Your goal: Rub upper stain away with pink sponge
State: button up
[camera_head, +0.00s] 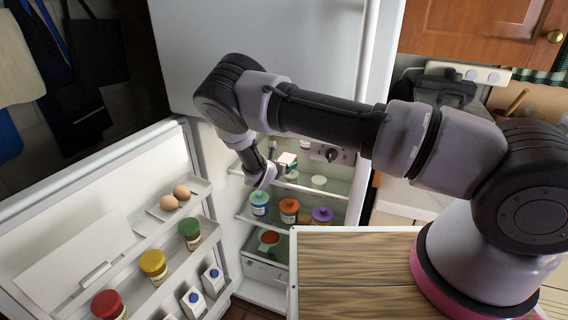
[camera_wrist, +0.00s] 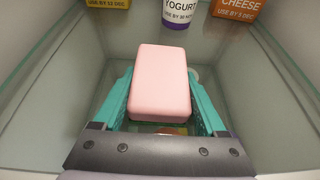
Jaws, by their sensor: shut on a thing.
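The pink sponge (camera_wrist: 160,80) is a rounded block held between the teal fingers of my gripper (camera_wrist: 160,92) in the wrist view. In the head view my gripper (camera_head: 272,172) reaches into the open fridge at the upper glass shelf, with the pale sponge (camera_head: 288,159) at its tip. A small orange-brown patch (camera_wrist: 172,131) shows below the sponge in the wrist view; I cannot tell whether it is a stain or something seen through the glass. A pale round spot (camera_head: 318,181) lies on the upper shelf, its nature unclear. No stain is plainly visible.
A yogurt tub (camera_wrist: 178,12), a cheese box (camera_wrist: 237,9) and a yellow box (camera_wrist: 108,3) stand at the shelf's back. Blue (camera_head: 260,203), orange (camera_head: 289,209) and purple-lidded (camera_head: 322,215) jars stand one shelf lower. The open fridge door (camera_head: 75,215) holds eggs, jars and cartons.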

jog(key=shift+s+a+r, duration=0.1)
jog(key=shift+s+a, duration=0.15)
jog(key=shift+s, duration=0.4)
jog(key=shift+s+a+f, duration=0.1)
jog(key=shift+s+a, duration=0.1)
jog(key=shift+s, duration=0.5)
jog(key=shift+s+a+r, duration=0.1)
jog(key=shift+s+a, duration=0.15)
jog(key=shift+s, duration=0.4)
jog(key=shift+s+r, duration=0.1)
jog(key=shift+r, duration=1.15)
jog(key=s+a, duration=0.4)
jog(key=s, duration=0.7)
jog(key=s+a, duration=0.4)
jog(key=s, duration=0.7)
jog(key=shift+s, duration=0.25)
